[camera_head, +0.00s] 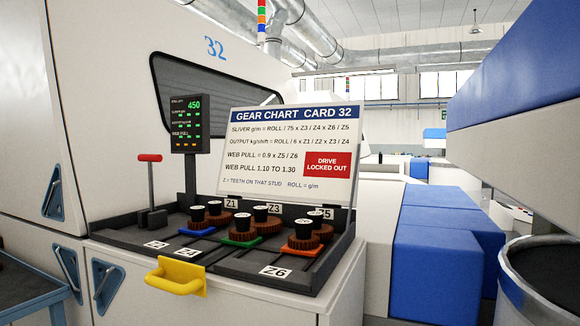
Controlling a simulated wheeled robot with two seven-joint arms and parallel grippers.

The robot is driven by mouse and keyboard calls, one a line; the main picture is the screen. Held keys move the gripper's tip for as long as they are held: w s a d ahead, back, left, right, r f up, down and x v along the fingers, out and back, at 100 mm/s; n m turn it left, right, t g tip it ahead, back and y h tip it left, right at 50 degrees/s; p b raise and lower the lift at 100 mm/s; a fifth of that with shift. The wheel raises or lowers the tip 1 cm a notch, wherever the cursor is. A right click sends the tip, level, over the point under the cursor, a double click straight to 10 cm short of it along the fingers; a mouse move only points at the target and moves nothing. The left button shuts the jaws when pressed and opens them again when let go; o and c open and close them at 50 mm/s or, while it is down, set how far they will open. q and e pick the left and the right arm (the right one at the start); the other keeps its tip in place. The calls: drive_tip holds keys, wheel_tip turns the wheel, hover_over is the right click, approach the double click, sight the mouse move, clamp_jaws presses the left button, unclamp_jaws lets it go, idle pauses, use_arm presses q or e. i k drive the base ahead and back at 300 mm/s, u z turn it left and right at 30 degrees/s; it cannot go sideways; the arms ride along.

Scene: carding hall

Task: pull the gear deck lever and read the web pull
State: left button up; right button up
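The gear deck (120,229) is a dark open tray on the front of the white machine. The lever (151,190) stands upright at its left end, with a red cross handle on a grey stalk. A dark display (189,122) on a post shows green 450 at the top; its WEB PULL line lies near the bottom, with figures too small to read. Brown gears (271,224) with black knobs sit on studs over blue, green and orange plates. The chart card (291,154) behind them gives WEB PULL 1.10 TO 1.30 and DRIVE LOCKED OUT. Neither gripper is in view.
A yellow handle (178,278) sticks out from the deck's front. Blue blocks (436,252) and a dark-topped drum (545,280) stand at the right. A blue cart (30,290) is at the lower left. The air before the deck looks clear.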

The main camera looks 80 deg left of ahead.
sight(150, 158)
drive_tip(key=z, duration=0.1)
drive_tip(key=k, duration=1)
drive_tip(key=u, duration=1.95)
